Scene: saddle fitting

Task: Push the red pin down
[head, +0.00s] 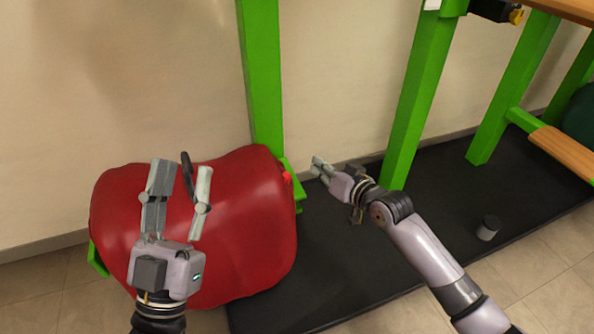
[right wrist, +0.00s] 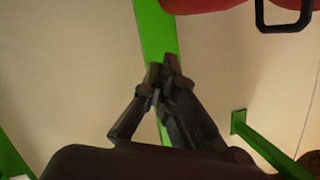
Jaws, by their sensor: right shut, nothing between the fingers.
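The small red pin (head: 287,177) shows beside the green bracket at the foot of the green post, at the right end of the red saddle (head: 262,235). My right gripper (head: 319,167) is shut and empty, a little to the right of the pin and apart from it in the head view. In the right wrist view my right gripper's fingertips (right wrist: 164,72) are together in front of a green post; I cannot make out the pin there. My left gripper (head: 183,168) is open and empty in front of the saddle, its fingers on either side of a black loop (head: 187,175).
The green post (head: 262,80) rises behind the saddle. More green frame legs (head: 415,100) stand to the right. A black mat (head: 440,200) covers the floor, with a small dark cylinder (head: 488,228) on it. The wall is close behind.

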